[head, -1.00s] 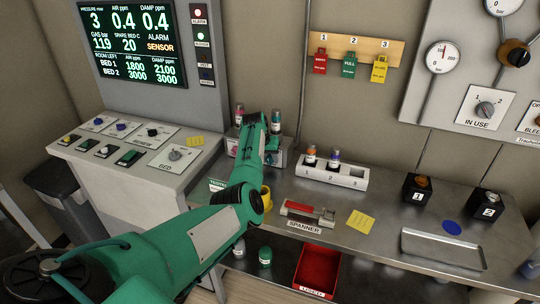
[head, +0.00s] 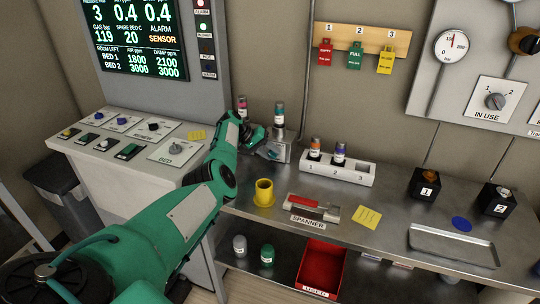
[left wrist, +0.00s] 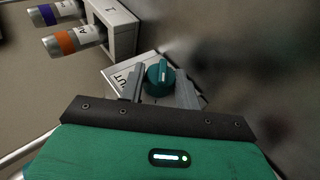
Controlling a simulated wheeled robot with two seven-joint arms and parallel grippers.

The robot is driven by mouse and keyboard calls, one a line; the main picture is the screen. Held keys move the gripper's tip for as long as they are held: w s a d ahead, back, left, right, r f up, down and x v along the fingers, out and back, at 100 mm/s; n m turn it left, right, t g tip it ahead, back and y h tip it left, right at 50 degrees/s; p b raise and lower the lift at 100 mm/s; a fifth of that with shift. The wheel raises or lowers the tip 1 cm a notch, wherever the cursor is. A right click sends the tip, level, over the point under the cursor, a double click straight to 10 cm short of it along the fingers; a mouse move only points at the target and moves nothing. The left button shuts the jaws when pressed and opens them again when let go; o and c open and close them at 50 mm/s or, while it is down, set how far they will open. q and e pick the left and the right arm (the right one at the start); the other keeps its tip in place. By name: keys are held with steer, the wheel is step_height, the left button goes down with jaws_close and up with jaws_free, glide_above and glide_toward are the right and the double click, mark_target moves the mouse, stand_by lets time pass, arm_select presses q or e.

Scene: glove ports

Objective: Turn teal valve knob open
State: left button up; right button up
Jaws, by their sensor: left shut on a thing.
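The teal valve knob (left wrist: 160,77) is round with a raised grip bar and a pale mark. In the left wrist view it sits on a light panel with partly hidden lettering ending in "UT", between the two grey fingers of my left gripper (left wrist: 160,88). The fingers are shut on it. In the head view my left gripper (head: 258,142) is at the front of a grey metal block (head: 281,149) on the bench, and hides most of the knob. My right gripper is not in view.
A white numbered rack (head: 352,174) with two bottles stands right of the block. A yellow cup (head: 264,192), a spanner holder (head: 313,208) and a yellow note (head: 367,217) lie in front. A control console (head: 130,160) borders my arm's left side.

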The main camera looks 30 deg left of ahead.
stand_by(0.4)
arm_select(q)
steer(key=o, duration=1)
steer(key=shift+s+a+r, duration=0.2)
steer(key=shift+a+r, duration=0.15)
steer(key=b+v, duration=0.1)
steer(key=v, duration=1.1)
steer(key=shift+s+a+r+b, duration=0.15)
steer(key=shift+a+r+b, duration=0.05)
steer(key=shift+r+b, duration=0.1)
